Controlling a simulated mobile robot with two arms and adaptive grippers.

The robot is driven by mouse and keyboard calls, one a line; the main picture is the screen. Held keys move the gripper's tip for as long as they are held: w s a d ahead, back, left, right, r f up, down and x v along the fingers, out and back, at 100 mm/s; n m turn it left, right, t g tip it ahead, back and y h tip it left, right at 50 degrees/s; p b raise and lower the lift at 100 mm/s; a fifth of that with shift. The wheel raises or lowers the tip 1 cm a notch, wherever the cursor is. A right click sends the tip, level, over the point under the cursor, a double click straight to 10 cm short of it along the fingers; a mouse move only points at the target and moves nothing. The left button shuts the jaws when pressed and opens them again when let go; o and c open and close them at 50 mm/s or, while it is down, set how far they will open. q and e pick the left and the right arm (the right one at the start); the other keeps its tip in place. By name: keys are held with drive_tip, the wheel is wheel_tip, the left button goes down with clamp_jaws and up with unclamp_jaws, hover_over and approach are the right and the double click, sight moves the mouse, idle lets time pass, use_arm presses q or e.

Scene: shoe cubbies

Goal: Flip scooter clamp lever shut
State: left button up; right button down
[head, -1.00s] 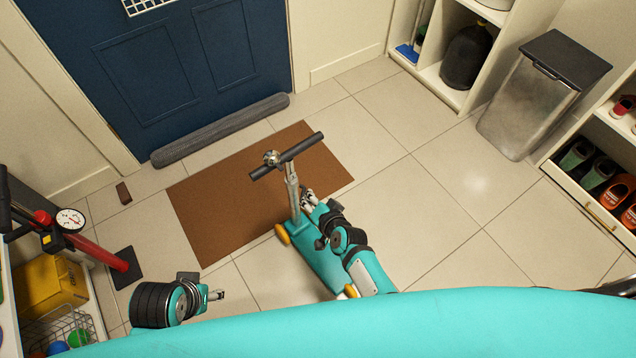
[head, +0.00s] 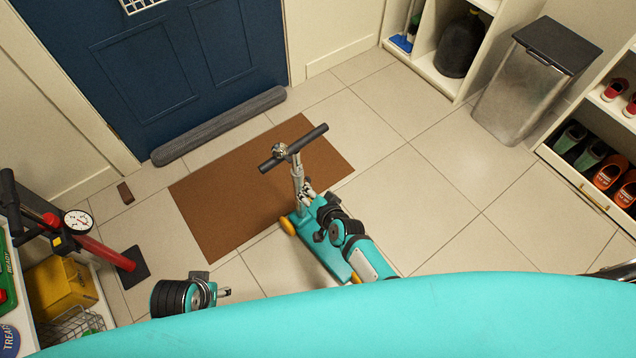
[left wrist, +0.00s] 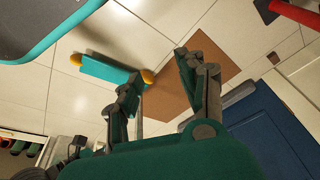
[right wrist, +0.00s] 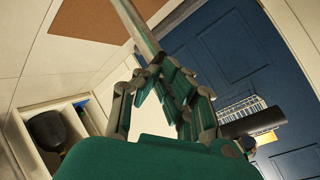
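The scooter stands on the tiles beside the brown mat, with a black handlebar (head: 312,136), a grey metal stem (head: 298,178) and a teal deck (head: 322,258) with yellow wheels. My right gripper (head: 307,195) is at the stem's lower part. In the right wrist view its fingers (right wrist: 165,85) are close together with the stem (right wrist: 138,28) reaching up beyond them. The clamp lever cannot be made out. My left gripper (left wrist: 160,85) is open and empty, low at the left in the head view (head: 224,292), apart from the scooter.
The brown mat (head: 225,205) lies before the blue door (head: 155,75), with a grey roll (head: 220,125) along its foot. A red pump (head: 105,250) and a shelf with a yellow box (head: 60,285) are at the left. A bin (head: 520,95) and shoe cubbies are at the right. The tiles between are clear.

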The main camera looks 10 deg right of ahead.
use_arm(q)
drive_tip(key=shift+r, duration=0.7)
use_arm(e)
drive_tip(key=v, duration=1.1)
drive_tip(key=shift+w+d+r, duration=0.2)
drive_tip(key=shift+d+r, duration=0.1)
drive_tip(key=shift+d, duration=0.1)
